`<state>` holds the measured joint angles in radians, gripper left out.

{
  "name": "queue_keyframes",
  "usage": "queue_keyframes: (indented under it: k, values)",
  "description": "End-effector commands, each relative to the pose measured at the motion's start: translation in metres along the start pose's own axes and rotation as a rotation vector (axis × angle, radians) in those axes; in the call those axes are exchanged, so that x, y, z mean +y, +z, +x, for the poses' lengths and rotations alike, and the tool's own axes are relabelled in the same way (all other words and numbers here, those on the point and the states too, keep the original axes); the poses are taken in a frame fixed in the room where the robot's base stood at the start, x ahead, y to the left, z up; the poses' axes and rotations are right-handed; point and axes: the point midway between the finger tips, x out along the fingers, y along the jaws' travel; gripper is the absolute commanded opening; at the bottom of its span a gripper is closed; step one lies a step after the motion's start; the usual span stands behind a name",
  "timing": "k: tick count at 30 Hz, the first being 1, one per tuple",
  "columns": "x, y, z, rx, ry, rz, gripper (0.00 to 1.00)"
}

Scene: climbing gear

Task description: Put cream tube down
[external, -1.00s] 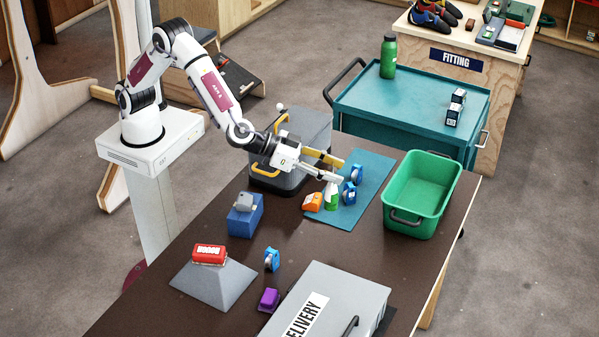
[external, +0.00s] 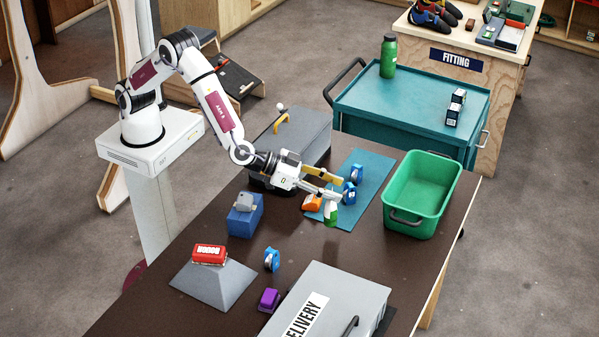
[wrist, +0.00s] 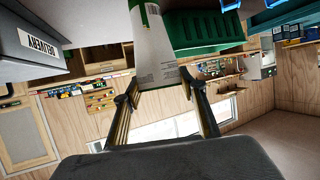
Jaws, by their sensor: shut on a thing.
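The cream tube (external: 331,214), white with a green part, is held in my gripper (external: 338,188). In the external view it is near the front edge of the teal mat (external: 368,187); whether it touches the surface is unclear. In the wrist view the tube (wrist: 151,45) stands between the two fingers of my gripper (wrist: 160,85), which are shut on it. Its far end is cut off by the top of that view.
A green bin (external: 447,196) stands to the right. A blue block (external: 243,222) and grey delivery box (external: 350,295) are nearer.

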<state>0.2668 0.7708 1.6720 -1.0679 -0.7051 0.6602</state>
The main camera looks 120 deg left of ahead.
Motion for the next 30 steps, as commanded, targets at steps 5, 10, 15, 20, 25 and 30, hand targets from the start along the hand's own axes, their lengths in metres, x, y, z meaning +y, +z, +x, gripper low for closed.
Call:
queue_keyframes:
  k: [5,10,15,20,25,30]
  values:
    - [0.0,0.0,0.0,0.001,0.0,0.0,0.08]
    - [0.0,0.003,0.001,0.0,0.0,0.0,0.08]
    - [0.0,0.016,0.006,-0.002,0.0,0.002,0.08]
    - [0.0,0.03,0.012,-0.001,0.0,0.001,0.08]
    - [0.0,0.035,0.014,0.0,0.001,0.0,0.08]
    - [0.0,0.034,0.014,0.001,0.001,0.0,0.08]
